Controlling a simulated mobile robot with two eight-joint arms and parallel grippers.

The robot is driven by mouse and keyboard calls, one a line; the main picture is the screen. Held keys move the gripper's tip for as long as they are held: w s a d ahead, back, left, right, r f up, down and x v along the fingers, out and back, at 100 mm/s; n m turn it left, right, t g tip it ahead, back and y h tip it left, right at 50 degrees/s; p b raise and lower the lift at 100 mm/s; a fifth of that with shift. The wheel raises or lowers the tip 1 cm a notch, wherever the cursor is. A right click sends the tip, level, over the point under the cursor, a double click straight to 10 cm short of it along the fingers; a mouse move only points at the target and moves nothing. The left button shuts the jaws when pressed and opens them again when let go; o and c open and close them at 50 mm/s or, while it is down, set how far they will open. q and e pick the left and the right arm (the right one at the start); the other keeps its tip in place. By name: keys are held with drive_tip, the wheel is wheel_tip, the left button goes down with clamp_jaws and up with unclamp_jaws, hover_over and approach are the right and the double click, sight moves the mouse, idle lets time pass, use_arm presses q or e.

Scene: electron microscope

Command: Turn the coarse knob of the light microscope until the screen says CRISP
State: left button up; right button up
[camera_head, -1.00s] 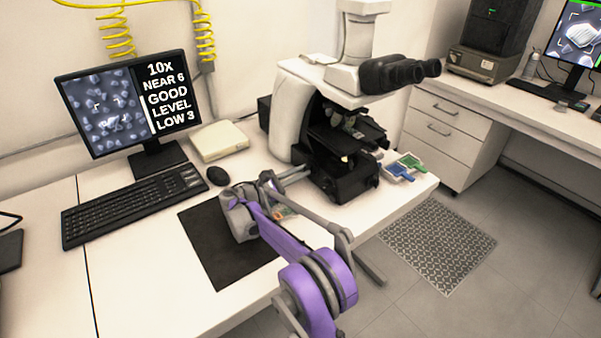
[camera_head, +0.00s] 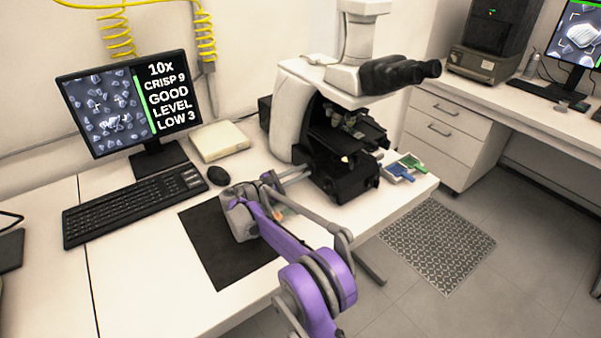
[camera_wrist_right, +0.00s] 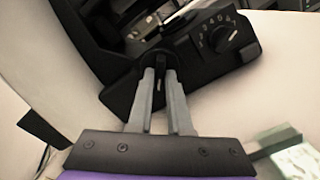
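The light microscope (camera_head: 292,105) stands on the white bench, its black base toward the front. The screen (camera_head: 125,100) at the left reads 10x, CRISP 9, GOOD, LEVEL, LOW 3, with a tall green bar beside a sharp grey picture. My right gripper (camera_head: 306,170) reaches the left side of the microscope's base. In the right wrist view its two grey fingers (camera_wrist_right: 160,75) close from both sides on a small dark knob, the coarse knob (camera_wrist_right: 161,60), mostly hidden between the fingertips. My left gripper is not in view.
A numbered dial (camera_wrist_right: 222,38) sits on the base near the fingers. A keyboard (camera_head: 130,207), mouse (camera_head: 218,175) and black mat (camera_head: 215,255) lie left of my right arm. Blue and green slides in a tray (camera_head: 404,166) lie right of the microscope.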

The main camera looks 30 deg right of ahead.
drive_tip(key=o, duration=0.3)
drive_tip(key=shift+o, duration=0.2)
drive_tip(key=a, duration=1)
drive_tip(key=shift+s+a+p, duration=0.35)
drive_tip(key=shift+s+a, duration=0.05)
idle(0.9)
